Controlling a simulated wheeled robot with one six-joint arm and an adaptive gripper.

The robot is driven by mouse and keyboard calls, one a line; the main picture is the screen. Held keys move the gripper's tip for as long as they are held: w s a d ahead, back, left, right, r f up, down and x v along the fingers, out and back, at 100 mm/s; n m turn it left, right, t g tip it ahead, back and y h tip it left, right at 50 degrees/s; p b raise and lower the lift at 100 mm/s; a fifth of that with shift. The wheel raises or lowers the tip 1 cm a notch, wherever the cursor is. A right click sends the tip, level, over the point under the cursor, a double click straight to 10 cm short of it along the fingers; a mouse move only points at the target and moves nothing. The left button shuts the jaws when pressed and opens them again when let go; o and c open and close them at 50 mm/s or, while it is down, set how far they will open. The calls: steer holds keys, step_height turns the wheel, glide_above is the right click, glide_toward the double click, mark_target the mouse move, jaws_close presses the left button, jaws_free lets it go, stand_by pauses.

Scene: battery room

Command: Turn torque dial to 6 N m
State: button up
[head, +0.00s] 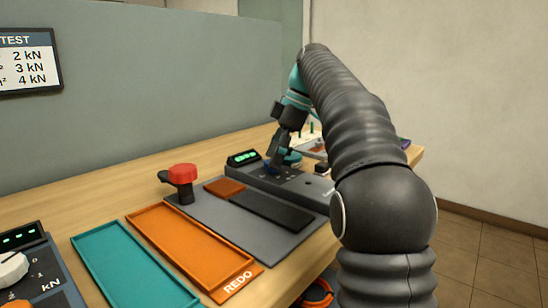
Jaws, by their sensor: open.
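A grey device (256,180) with a small green lit display (243,157) stands on the bench in the middle of the head view. The display's digits are too small to read surely. My gripper (279,160) points down over the device's top panel, just right of the display. It is open. The torque dial cannot be made out surely; the fingers cover that part of the panel. I cannot tell whether they touch anything there.
A red-topped clamp (183,174) stands left of the device. In front lie an orange tray (150,232) marked REDO and a teal tray (104,270). A kN device with a white knob (12,269) is at the lower left. A grey partition (140,100) stands behind the bench.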

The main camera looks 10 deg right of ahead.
steer(key=d, duration=0.4)
steer(key=s+d, duration=0.1)
steer(key=d, duration=0.7)
steer(key=shift+s+d+r, duration=0.1)
steer(key=shift+s+r, duration=0.2)
steer(key=shift+s, duration=0.05)
steer(key=shift+s, duration=0.15)
